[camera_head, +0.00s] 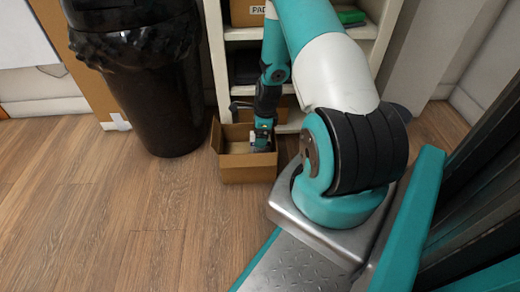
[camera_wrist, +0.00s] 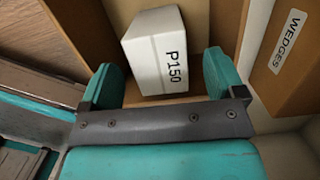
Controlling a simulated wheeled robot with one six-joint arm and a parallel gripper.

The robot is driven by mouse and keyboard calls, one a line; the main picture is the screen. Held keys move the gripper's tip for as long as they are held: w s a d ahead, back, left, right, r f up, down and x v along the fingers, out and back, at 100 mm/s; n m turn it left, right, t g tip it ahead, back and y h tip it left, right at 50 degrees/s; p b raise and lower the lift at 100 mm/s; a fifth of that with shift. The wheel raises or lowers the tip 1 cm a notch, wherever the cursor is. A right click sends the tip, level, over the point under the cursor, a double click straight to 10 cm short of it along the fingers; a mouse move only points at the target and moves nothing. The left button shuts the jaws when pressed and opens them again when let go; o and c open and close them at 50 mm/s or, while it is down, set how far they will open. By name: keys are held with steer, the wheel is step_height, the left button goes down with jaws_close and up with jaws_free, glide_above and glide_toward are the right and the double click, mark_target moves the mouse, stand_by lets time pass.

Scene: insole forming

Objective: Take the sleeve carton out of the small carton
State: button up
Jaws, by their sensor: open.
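The small carton (camera_head: 247,171) is an open brown box on the wooden floor in front of a white shelf, in the head view. My gripper (camera_head: 262,145) reaches down into it from above. In the wrist view, a white block-shaped box marked P150, which looks like the sleeve carton (camera_wrist: 156,52), lies inside the small carton's brown walls (camera_wrist: 229,24). My gripper (camera_wrist: 164,85) is open, its two teal fingers on either side of the near end of the white box. I cannot tell whether the fingers touch it.
A black bin (camera_head: 146,85) with a bag stands left of the small carton. The white shelf (camera_head: 245,33) rises behind it. A box labelled WEDGES (camera_wrist: 283,60) is close on the right in the wrist view. Floor (camera_head: 100,215) at the front left is clear.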

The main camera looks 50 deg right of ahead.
mark_target(254, 150)
step_height(254, 150, down, 4)
steer(key=b, duration=0.2)
steer(key=shift+a+b, duration=0.1)
steer(key=shift+b, duration=0.25)
steer(key=shift+r, duration=0.1)
steer(key=shift+c, duration=0.2)
steer(key=c, duration=1)
steer(key=shift+c, duration=0.2)
